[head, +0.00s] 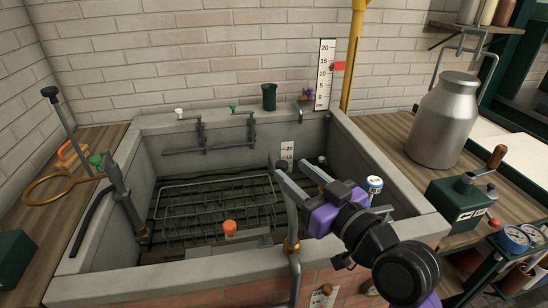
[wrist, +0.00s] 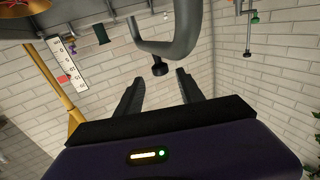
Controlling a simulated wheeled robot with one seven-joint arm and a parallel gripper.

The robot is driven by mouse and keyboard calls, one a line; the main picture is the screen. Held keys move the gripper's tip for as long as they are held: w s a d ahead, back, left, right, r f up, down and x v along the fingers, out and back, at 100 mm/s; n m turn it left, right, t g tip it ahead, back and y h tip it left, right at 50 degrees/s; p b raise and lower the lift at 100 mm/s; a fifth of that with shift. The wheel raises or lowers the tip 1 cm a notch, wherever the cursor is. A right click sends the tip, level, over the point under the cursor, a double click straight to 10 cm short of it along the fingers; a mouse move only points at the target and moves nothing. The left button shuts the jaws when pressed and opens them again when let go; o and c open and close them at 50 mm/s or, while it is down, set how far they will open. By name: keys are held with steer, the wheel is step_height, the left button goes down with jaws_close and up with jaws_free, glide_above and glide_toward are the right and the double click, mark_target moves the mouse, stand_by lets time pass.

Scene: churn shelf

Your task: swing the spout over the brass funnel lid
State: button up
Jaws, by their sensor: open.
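The spout is a bent grey pipe (head: 292,215) rising at the sink's front rim through a brass collar. In the wrist view its curved pipe (wrist: 175,48) crosses the top, with a black knob (wrist: 160,67) hanging down. My gripper (head: 301,166) is over the front right of the sink, beside the spout. Its two dark fingers (wrist: 158,76) are apart and empty. The knob appears between and just beyond the fingertips; I cannot tell whether they touch it. I cannot make out the brass funnel lid for certain; my gripper covers part of the sink's right side.
The stone sink (head: 95,268) has a wire rack (head: 215,203) inside and an orange knob (head: 230,227) near the front. A blue-and-white can (head: 374,187) stands close right of my gripper. A metal churn (head: 443,120) and a green crank box (head: 458,205) stand on the right counter.

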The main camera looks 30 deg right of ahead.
mark_target(279, 162)
steer(key=shift+w+a+f, duration=0.15)
steer(key=shift+w+f, duration=0.05)
steer(key=w, duration=0.5)
steer(key=w+p, duration=0.1)
steer(key=w, duration=0.1)
steer(key=shift+w+a, duration=0.2)
steer(key=shift+a, duration=0.2)
steer(key=shift+c, duration=0.3)
jaws_close()
stand_by(0.7)
